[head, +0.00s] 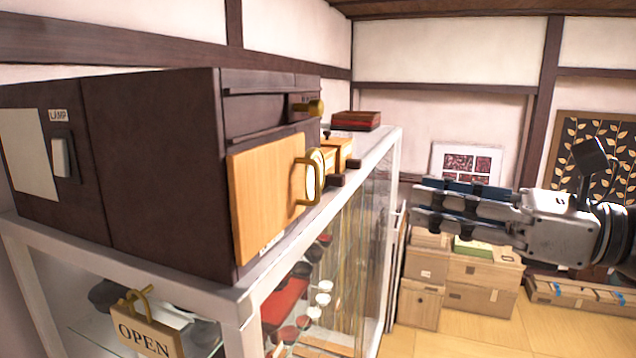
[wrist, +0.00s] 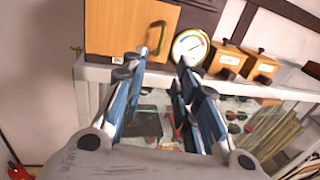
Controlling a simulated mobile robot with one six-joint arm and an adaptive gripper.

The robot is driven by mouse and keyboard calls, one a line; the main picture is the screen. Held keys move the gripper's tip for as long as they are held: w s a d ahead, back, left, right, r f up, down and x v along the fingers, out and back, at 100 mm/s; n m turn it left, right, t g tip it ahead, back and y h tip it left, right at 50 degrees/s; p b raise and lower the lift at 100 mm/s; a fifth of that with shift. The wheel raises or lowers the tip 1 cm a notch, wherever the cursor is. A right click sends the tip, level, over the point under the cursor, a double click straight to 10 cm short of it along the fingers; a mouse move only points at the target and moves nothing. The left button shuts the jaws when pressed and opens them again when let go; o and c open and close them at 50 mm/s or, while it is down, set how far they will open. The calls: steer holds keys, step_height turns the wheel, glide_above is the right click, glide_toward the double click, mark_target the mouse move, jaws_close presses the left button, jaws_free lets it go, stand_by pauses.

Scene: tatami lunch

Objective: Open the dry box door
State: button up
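The dry box (head: 150,165) is a dark brown box on top of a glass cabinet. Its light wood door (head: 265,195) looks shut and has a curved brass handle (head: 301,182) at its right edge. In the wrist view the door (wrist: 112,28) is at the upper left, with the handle (wrist: 160,36) just above the fingertips. My gripper (head: 420,203) is at the right in the head view, pointing left, well apart from the handle. In the wrist view my gripper (wrist: 158,70) is open, with nothing between its fingers.
The glass cabinet (head: 236,300) holds bowls, and an OPEN sign (head: 146,338) hangs on it. A round gauge (wrist: 190,47) and small wooden boxes (wrist: 228,60) stand right of the door. Cardboard boxes (head: 478,275) are stacked beyond. The air between gripper and door looks clear.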

steer(key=p, duration=0.2)
glide_toward(288, 191)
steer(key=w+a+r, duration=0.1)
steer(key=w+a, duration=0.2)
steer(key=w, duration=0.3)
steer(key=shift+s+r, duration=0.1)
jaws_close()
stand_by(0.5)
